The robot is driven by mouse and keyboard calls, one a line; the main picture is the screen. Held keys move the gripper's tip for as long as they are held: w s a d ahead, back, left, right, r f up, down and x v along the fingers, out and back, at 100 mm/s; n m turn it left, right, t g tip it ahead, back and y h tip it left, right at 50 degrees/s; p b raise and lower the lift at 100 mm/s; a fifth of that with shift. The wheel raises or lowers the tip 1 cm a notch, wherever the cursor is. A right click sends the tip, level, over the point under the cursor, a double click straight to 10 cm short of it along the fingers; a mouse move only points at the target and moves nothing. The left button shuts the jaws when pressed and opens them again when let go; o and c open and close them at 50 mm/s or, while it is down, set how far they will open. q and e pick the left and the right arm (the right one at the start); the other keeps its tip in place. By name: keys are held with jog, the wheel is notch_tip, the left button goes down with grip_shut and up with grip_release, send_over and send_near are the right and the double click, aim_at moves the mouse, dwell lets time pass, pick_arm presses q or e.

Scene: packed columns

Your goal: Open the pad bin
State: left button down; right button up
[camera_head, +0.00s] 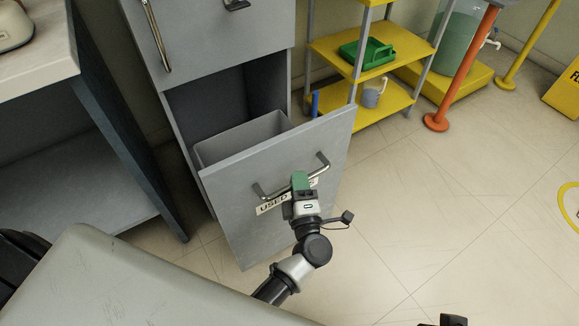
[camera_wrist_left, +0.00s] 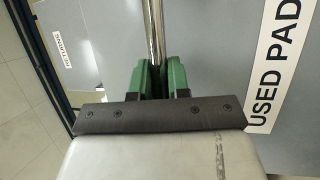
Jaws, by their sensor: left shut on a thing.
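The pad bin is a grey unit with a tall front panel (camera_head: 235,190) whose label begins "USED". Its front stands out from the cabinet, and the open top of a grey inner bin (camera_head: 215,150) shows behind it. A metal bar handle (camera_head: 322,164) crosses the panel. My left gripper (camera_head: 300,181) has its green fingers shut on this handle near its middle. In the left wrist view, the handle (camera_wrist_left: 155,30) runs between the green fingers (camera_wrist_left: 158,80), beside the "USED PAD" label (camera_wrist_left: 275,65).
A grey cabinet (camera_head: 225,30) with another handle stands above the bin. A shelved counter (camera_head: 70,150) is at left. A yellow shelf (camera_head: 385,100) with a green tray (camera_head: 367,53) and an orange post (camera_head: 455,80) stand behind.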

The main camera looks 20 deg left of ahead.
pick_arm(q)
jog(key=shift+s+d, duration=0.3)
jog(key=c, duration=1.1)
grip_release()
jog(key=shift+f, duration=0.1)
